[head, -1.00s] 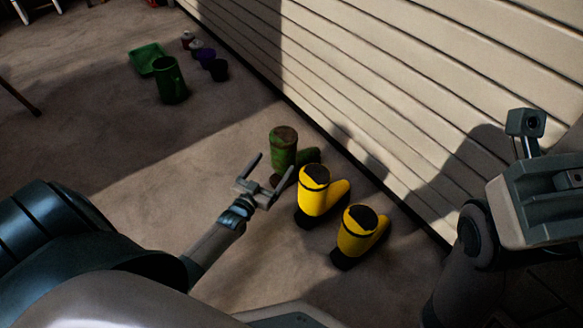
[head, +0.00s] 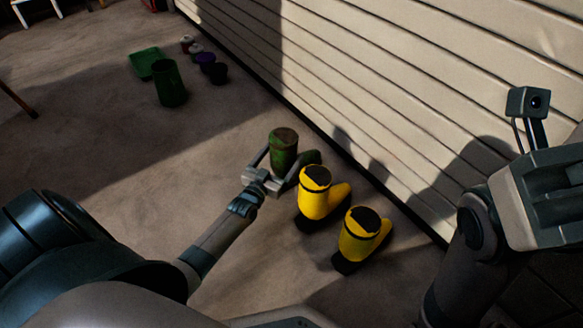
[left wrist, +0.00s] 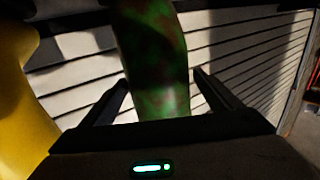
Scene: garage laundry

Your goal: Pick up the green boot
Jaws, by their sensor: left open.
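The green boot (head: 284,146), mottled with brown, stands upright on the floor near the wall, its toe pointing right. My left gripper (head: 279,167) is open, with its fingers on either side of the boot's shaft. In the left wrist view the boot's shaft (left wrist: 155,65) rises between the two spread fingers (left wrist: 160,98), with a gap visible on each side. The lower part of the boot is partly hidden by the gripper. My right arm is at the right edge of the head view, and its fingertips cannot be made out.
Two yellow boots (head: 314,198) (head: 361,235) stand just right of my left gripper; one also shows in the left wrist view (left wrist: 18,100). The sided wall (head: 440,110) runs behind. A green watering can or bucket (head: 169,84), a green tray (head: 146,62) and small pots (head: 206,60) stand farther back.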

